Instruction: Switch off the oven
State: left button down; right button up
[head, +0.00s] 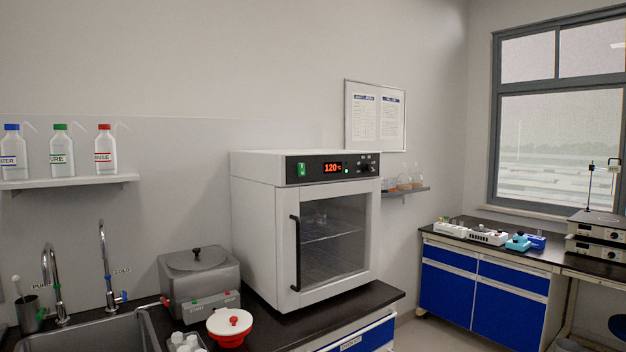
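The white oven (304,228) stands on the dark counter in the middle of the head view. Its glass door (334,240) is closed, with a black vertical handle on the left side, and wire shelves show inside. On its top panel, a green switch (301,169) sits at the left end. A red lit display (333,168) reads 120 °C, and dark knobs or buttons (366,163) are at the right. Neither of my grippers is in view.
Left of the oven is a grey lidded bath (198,282), with a red and white round container (229,325) in front. A sink (92,335) with two taps is further left. A blue-fronted bench (484,292) stands at right; grey floor shows between it and the oven counter.

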aim_at(300, 166)
jog(key=i+l+z, duration=0.2)
jog(key=i, duration=0.3)
jog(key=i+l+z, duration=0.2)
jog(key=i, duration=0.35)
